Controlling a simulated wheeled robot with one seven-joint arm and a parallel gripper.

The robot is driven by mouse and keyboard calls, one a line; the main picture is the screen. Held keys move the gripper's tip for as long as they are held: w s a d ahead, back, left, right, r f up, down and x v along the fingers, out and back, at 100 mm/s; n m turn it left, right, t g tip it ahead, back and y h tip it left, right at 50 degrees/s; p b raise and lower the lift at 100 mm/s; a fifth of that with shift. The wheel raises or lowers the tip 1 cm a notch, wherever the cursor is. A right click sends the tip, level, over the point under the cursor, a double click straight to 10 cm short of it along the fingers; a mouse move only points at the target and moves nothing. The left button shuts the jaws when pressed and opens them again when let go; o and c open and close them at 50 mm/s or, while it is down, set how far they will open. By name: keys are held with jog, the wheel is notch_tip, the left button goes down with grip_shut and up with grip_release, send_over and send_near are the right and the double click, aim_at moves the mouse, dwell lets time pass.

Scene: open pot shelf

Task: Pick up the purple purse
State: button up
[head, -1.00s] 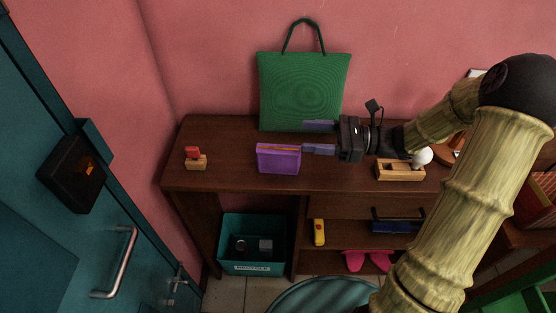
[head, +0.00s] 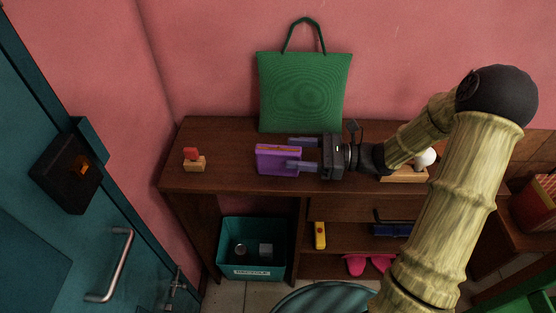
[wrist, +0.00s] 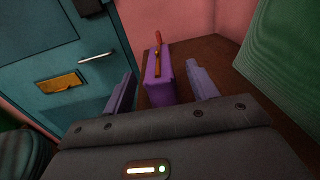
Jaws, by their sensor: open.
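The purple purse (head: 278,161) stands upright on the dark wooden shelf top, left of my gripper. My gripper (head: 297,155) is open, pointing left, with one finger in front of the purse's right end and the other behind it. In the wrist view the purse (wrist: 159,78) shows end-on between the two spread fingers of my gripper (wrist: 160,88), with an orange-brown strip along its top. I cannot tell whether either finger touches it.
A green bag (head: 304,92) leans on the pink wall behind the purse. A small wooden block with a red top (head: 194,160) sits at the left. A teal bin (head: 254,249) stands below.

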aim_at(282, 149)
jog(key=a, duration=0.4)
jog(key=shift+w, duration=0.2)
jog(key=c, duration=1.1)
jog(key=shift+c, duration=0.2)
notch_tip(282, 149, up, 28)
jog(key=p, duration=0.6)
